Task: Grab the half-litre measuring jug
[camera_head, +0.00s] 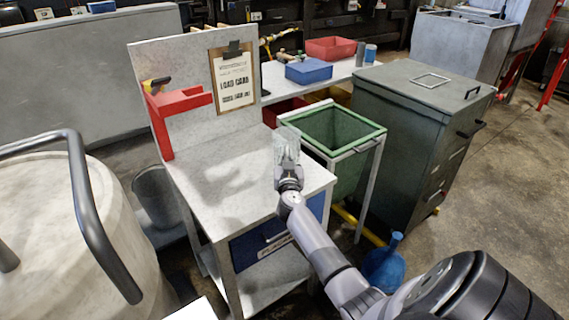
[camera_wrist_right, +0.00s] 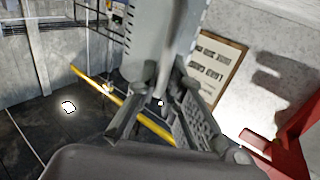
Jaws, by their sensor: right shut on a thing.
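The measuring jug (camera_head: 287,146) is a clear, greyish vessel above the right part of the grey workbench top. My right gripper (camera_head: 289,178) is shut on it from the near side. In the right wrist view the jug (camera_wrist_right: 145,35) fills the top middle, with small marks along its left edge. There my right gripper's fingers (camera_wrist_right: 165,105) close around what looks like its upright handle. The jug appears held above the bench, but the gap below it is hard to judge. My left gripper is in neither view.
The workbench (camera_head: 215,185) has a back panel with a clipboard (camera_head: 233,80) and a red bracket (camera_head: 175,105). A green bin (camera_head: 370,135) stands just right of the jug, with a dark grey cabinet (camera_head: 425,110) beyond. The bench's left part is clear.

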